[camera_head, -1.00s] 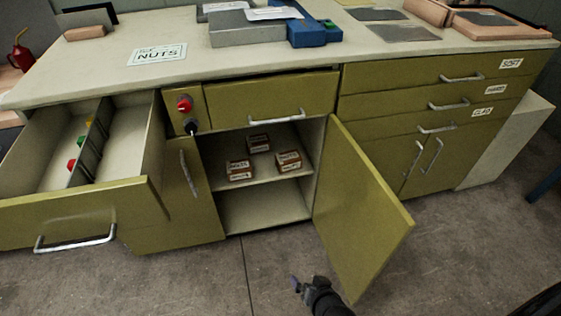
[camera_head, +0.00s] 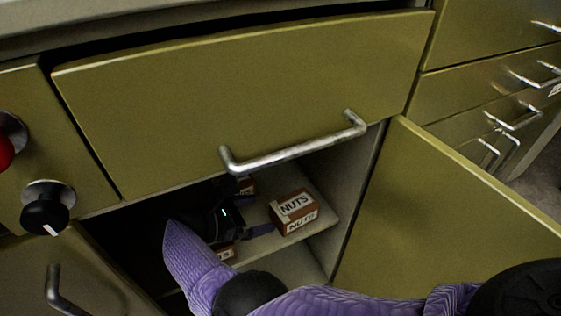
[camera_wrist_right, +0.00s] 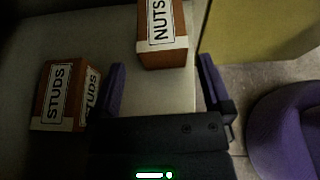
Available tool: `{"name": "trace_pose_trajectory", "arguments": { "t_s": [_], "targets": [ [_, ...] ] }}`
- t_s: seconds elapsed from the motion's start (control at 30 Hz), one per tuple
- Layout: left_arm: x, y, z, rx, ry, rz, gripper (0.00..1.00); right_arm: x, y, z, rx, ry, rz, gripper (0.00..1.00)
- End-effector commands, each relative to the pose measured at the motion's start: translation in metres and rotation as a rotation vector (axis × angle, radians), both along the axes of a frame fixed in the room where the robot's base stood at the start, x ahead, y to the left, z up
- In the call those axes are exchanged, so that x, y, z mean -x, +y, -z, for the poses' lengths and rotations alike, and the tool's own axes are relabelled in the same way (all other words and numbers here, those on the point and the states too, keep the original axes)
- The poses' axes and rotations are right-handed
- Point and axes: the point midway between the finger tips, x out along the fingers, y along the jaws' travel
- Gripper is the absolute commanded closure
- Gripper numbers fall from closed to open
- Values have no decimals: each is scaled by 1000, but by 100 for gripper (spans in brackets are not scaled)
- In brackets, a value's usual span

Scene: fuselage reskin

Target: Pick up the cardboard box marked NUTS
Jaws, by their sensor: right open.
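The cardboard box marked NUTS (camera_head: 294,212) sits on the cabinet shelf near its right side, brown with white labels. My right gripper (camera_head: 262,214) is inside the cabinet, just left of that box, and partly hidden by its own arm and the shade. In the right wrist view the right gripper (camera_wrist_right: 161,78) is open and empty, its two purple fingers apart. The NUTS box (camera_wrist_right: 162,38) lies just beyond the fingertips, between their lines, without visible contact. My left gripper is not in view.
A box marked STUDS (camera_wrist_right: 58,95) sits beside the left finger. Parts of two other boxes (camera_head: 246,185) (camera_head: 226,252) show behind my gripper. The drawer handle (camera_head: 290,157) hangs above the opening, and the open cabinet door (camera_head: 440,205) stands at the right.

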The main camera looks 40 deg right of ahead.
Motion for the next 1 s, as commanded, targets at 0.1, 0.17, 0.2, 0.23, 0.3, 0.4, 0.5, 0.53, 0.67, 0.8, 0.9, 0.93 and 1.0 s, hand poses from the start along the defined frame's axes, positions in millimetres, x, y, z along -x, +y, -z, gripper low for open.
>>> {"name": "trace_pose_trajectory", "arguments": {
  "t_s": [0.1,0.17,0.2,0.23,0.3,0.4,0.5,0.53,0.67,0.8,0.9,0.93,1.0],
  "targets": [
    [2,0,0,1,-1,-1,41,3,-22,4,4,0,0,0],
    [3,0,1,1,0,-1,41,5,-34,9,6,1,0,0],
    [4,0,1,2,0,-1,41,6,-42,13,6,2,0,0],
    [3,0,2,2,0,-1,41,6,-49,16,8,2,-1,0],
    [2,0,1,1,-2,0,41,7,-64,23,8,3,-2,0],
    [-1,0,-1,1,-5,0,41,9,-79,30,7,3,-3,0],
    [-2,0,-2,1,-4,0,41,10,-85,33,5,2,-6,0],
    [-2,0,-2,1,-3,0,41,10,-86,33,5,2,-6,0],
    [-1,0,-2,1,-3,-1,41,10,-86,33,5,2,-6,0],
    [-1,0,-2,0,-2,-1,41,10,-85,33,5,2,-6,25],
    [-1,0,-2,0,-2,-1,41,10,-85,33,5,2,-6,47],
    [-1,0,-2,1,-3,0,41,10,-85,33,5,2,-6,53],
    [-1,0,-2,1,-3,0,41,10,-85,33,5,2,-6,68]
  ]
}}
